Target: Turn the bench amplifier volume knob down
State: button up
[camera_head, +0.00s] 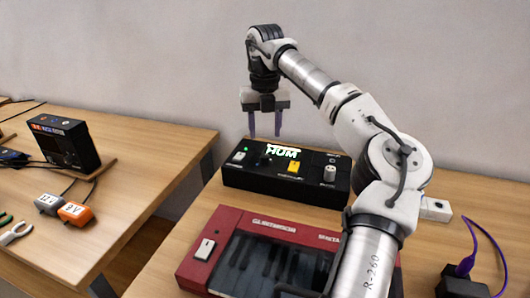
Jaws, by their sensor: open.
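The bench amplifier appears to be the black box (240,181) on the right-hand bench, with a bright "HUM" sign on its top panel. A pale knob (330,173) stands at the right of the panel. A dark round shape, perhaps another knob, shows left of the sign. The labels are too small to read, so I cannot tell which is the volume knob. My gripper (264,135) is open and empty, fingers pointing down. In the picture it is over the panel's back left part, apart from the pale knob. Its exact height is unclear.
A red keyboard unit (214,220) lies in front of the black box, partly hidden by my arm. A white block (435,210) and a black box with a purple cable (487,236) are at right. A gap separates the left bench (150,150).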

aim_at(265, 156)
notch_tip(265, 156, down, 7)
jog(key=shift+f, duration=0.2)
jog(key=c, duration=1)
